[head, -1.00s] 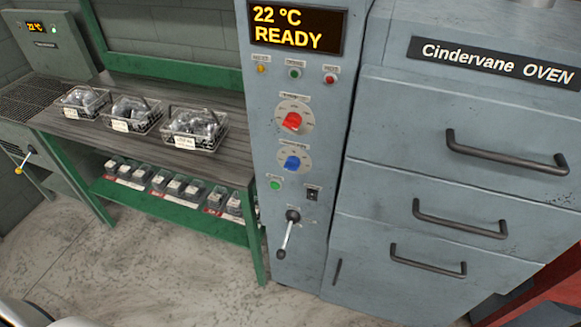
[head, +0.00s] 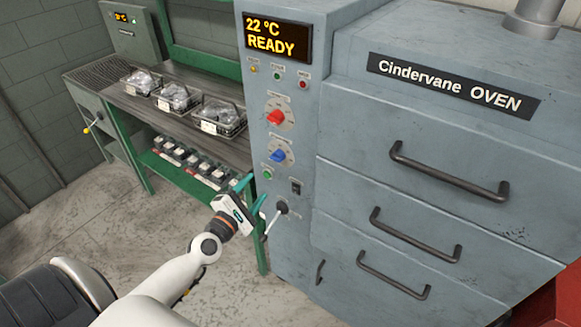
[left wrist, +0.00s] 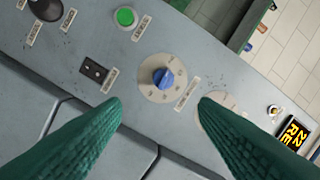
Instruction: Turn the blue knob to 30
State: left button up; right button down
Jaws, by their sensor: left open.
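The blue knob (head: 278,155) sits on a pale round dial on the grey control panel, below the red knob (head: 275,117). In the left wrist view the blue knob (left wrist: 163,77) shows ahead, between and beyond the two green fingertips. My left gripper (head: 252,190) is open and empty, in front of the panel and lower than the blue knob in the head view. It is apart from the knob. The dial's numbers are too small to read for sure. The right gripper is not in view.
A green button (head: 267,173), a black switch (head: 296,187) and a lever (head: 281,208) sit below the blue knob. The display (head: 277,37) reads 22 °C READY. The oven (head: 420,150) with dark handles stands right. A bench (head: 180,113) with wire baskets stands left.

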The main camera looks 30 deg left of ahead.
pick_arm(q)
send_near(275, 160)
jog(key=w, duration=0.9)
jog(key=shift+w+a+p, duration=0.15)
jog(key=shift+w+p, duration=0.1)
jog(key=shift+p, duration=0.1)
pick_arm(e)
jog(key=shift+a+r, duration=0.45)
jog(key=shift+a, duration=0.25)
pick_arm(q)
jog(key=shift+c, duration=0.4)
jog(key=c, duration=0.9)
jog(key=shift+f, duration=0.1)
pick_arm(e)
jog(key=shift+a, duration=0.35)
